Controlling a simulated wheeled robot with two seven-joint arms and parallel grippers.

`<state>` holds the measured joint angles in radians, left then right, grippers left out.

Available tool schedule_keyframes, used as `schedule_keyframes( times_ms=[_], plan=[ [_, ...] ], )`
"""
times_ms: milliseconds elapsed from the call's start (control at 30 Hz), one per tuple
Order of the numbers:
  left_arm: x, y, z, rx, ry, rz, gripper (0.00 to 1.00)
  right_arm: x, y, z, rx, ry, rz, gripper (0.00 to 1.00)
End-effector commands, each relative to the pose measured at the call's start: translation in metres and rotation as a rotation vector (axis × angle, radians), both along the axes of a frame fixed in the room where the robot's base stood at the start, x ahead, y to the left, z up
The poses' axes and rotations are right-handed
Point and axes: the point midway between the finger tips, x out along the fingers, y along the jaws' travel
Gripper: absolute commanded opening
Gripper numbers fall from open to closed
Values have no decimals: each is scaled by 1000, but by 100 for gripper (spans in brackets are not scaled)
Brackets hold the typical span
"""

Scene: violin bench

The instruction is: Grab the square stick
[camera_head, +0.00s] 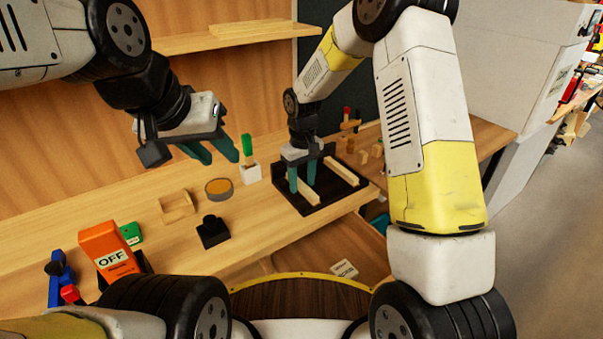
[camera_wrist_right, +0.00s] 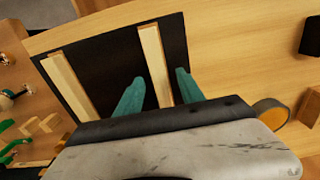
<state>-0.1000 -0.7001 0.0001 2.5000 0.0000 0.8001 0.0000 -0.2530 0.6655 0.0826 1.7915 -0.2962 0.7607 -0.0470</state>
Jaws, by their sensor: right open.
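Two pale wooden square sticks lie apart on a black tray (camera_head: 330,195). One stick (camera_head: 311,197) is at the tray's left side in the head view, and the other stick (camera_head: 342,171) is to its right. The right wrist view shows the first stick (camera_wrist_right: 153,60) between the teal fingers and the second stick (camera_wrist_right: 70,87) at left. My right gripper (camera_head: 302,184) is open, with one finger on each side of the first stick; contact cannot be told. It also shows in the right wrist view (camera_wrist_right: 160,77). My left gripper (camera_head: 221,160) is open and empty above the bench.
A white holder (camera_head: 251,173) with a green-handled tool, a round tin (camera_head: 219,188), a wooden tray (camera_head: 177,206) and a black block (camera_head: 212,231) stand left of the black tray. Small wooden blocks (camera_head: 363,156) stand to its right. An open drawer (camera_head: 345,245) is below the bench's front edge.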

Motion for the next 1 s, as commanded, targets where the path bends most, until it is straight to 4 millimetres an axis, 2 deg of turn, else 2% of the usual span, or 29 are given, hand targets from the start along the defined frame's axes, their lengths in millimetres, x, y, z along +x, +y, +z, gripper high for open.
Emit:
schedule_keyframes(
  times_ms=[267,500,833,1000],
  plan=[
    [0,0,0,0,0,0,36,0,0,-4,0,-2,0,45],
    [0,0,0,0,0,0,36,0,0,-3,0,-2,0,0],
    [0,0,0,0,0,0,36,0,0,-3,0,-2,0,0],
    [0,0,0,0,0,0,36,0,0,4,0,-2,0,0]
  ],
)
